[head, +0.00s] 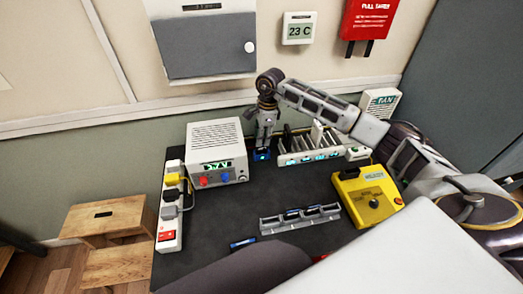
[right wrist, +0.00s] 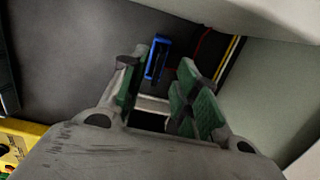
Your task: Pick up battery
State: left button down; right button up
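A small blue block (head: 262,155), likely a battery, is on the dark table just right of the white power box. My right gripper (head: 264,143) points down just above it. In the right wrist view the blue block (right wrist: 158,57) shows beyond and between the tips of my open right gripper (right wrist: 156,78), with its green pads apart. I cannot tell whether the pads reach around it; nothing is clamped. Another flat blue piece (head: 243,243) lies near the table's front. My left gripper is not in view.
The white power box (head: 217,150) stands left of the right gripper; a lit slotted rack (head: 312,147) stands close on its right. A yellow tester (head: 367,197), a grey holder (head: 300,218) and a power strip (head: 170,207) are on the table. The table's middle is clear.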

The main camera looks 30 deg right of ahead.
aim_at(262, 150)
jog(key=shift+s+a+f, duration=0.1)
jog(key=shift+a+f, duration=0.05)
jog(key=shift+f, duration=1.55)
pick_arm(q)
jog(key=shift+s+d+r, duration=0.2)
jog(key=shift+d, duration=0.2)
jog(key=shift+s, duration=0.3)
